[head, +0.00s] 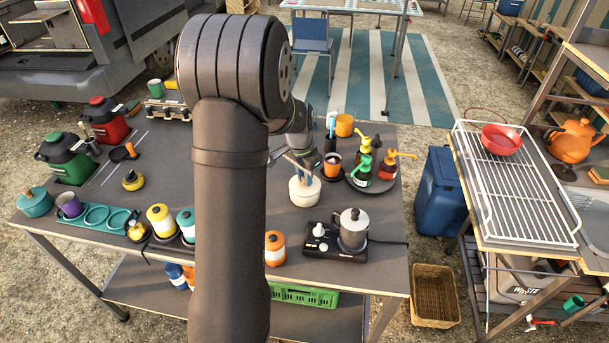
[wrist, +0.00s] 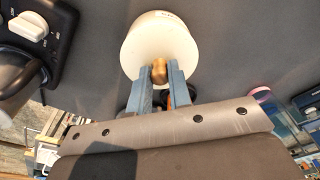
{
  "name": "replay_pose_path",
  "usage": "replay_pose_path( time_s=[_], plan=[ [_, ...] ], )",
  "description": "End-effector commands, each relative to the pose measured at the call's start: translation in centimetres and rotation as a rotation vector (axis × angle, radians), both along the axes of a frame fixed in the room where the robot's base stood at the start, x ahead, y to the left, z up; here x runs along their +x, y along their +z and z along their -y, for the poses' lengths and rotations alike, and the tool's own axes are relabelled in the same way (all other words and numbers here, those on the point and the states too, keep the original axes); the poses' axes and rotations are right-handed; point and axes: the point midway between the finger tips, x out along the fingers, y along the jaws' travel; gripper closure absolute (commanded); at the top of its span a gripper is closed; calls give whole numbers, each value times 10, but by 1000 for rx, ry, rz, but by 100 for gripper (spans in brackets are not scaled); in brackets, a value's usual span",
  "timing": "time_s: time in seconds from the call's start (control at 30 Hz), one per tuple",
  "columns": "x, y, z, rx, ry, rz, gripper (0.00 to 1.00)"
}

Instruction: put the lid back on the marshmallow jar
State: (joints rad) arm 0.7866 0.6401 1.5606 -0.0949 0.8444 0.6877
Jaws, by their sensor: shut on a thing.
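The white marshmallow jar (head: 304,194) stands upright on the dark table, right of my arm. My gripper (head: 301,170) is directly over the jar, with its blue-grey fingers pointing down. In the wrist view, my gripper (wrist: 160,76) is shut on the wooden knob (wrist: 159,69) of the white lid (wrist: 157,50). The lid is over the jar and covers its mouth in that view. The jar's wall shows behind the lid, with a small dark label near the picture's top. I cannot tell whether the lid's rim touches the jar all round.
A black burner (head: 322,240) with a moka pot (head: 352,229) stands in front, right of the jar. An orange-filled cup (head: 332,164) and a round tray with pump bottles (head: 363,170) are behind it, to the right. An orange-and-white canister (head: 274,247) stands in front.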

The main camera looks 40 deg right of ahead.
Motion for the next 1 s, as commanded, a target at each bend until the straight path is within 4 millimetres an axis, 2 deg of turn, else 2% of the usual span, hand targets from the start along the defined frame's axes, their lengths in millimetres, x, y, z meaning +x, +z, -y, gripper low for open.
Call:
replay_pose_path(
  time_s=[0.43, 0.47, 0.57, 0.77, 0.9, 1.0],
  plan=[
    [0, 0, 0, 0, 0, 0, 100],
    [0, 0, 0, 0, 0, 0, 78],
    [0, 0, 0, 0, 0, 0, 59],
    [0, 0, 0, 0, 0, 0, 57],
    [0, -1, 0, 0, 0, 0, 35],
    [0, -1, 0, 0, 0, 0, 35]
  ],
)
